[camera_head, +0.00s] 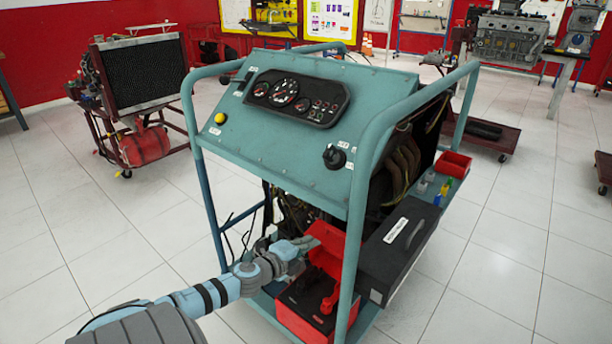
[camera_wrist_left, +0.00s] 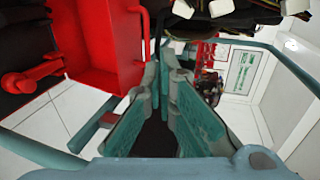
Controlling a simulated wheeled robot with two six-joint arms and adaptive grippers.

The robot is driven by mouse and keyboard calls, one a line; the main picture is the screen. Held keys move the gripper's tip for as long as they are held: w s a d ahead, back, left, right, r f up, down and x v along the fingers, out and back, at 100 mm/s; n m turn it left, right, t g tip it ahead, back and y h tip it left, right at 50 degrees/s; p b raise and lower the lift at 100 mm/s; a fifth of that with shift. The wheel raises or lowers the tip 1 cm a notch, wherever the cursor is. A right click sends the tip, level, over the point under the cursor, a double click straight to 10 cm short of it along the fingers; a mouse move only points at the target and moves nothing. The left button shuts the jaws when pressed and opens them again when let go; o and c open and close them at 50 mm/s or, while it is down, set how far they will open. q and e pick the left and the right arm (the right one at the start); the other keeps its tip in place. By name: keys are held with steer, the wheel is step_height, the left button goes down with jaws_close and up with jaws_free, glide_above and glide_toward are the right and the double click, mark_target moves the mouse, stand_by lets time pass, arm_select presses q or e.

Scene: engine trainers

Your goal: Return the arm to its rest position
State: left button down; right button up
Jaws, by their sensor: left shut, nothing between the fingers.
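My left arm (camera_head: 215,292) reaches in from the lower left of the head view to the lower part of the teal engine trainer (camera_head: 300,150). My left gripper (camera_head: 308,243) is beside the open lid of a red toolbox (camera_head: 300,318), behind the trainer's front tube; its fingertips are partly hidden there. In the left wrist view the gripper fingers (camera_wrist_left: 163,75) are together with nothing between them. A red box part (camera_wrist_left: 105,45) is close to the left of the fingers; I cannot tell if they touch. My right gripper is in neither view.
A black case (camera_head: 398,250) sits on the trainer's right side, with a red tray (camera_head: 453,163) and small bottles behind it. Tubular rails (camera_head: 360,215) enclose the trainer. A radiator stand (camera_head: 140,90) is at the back left. White tiled floor (camera_head: 60,235) is free at the left.

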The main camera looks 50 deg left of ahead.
arm_select(q)
steer(key=shift+s+d+r, duration=0.2)
steer(key=shift+s, duration=0.3)
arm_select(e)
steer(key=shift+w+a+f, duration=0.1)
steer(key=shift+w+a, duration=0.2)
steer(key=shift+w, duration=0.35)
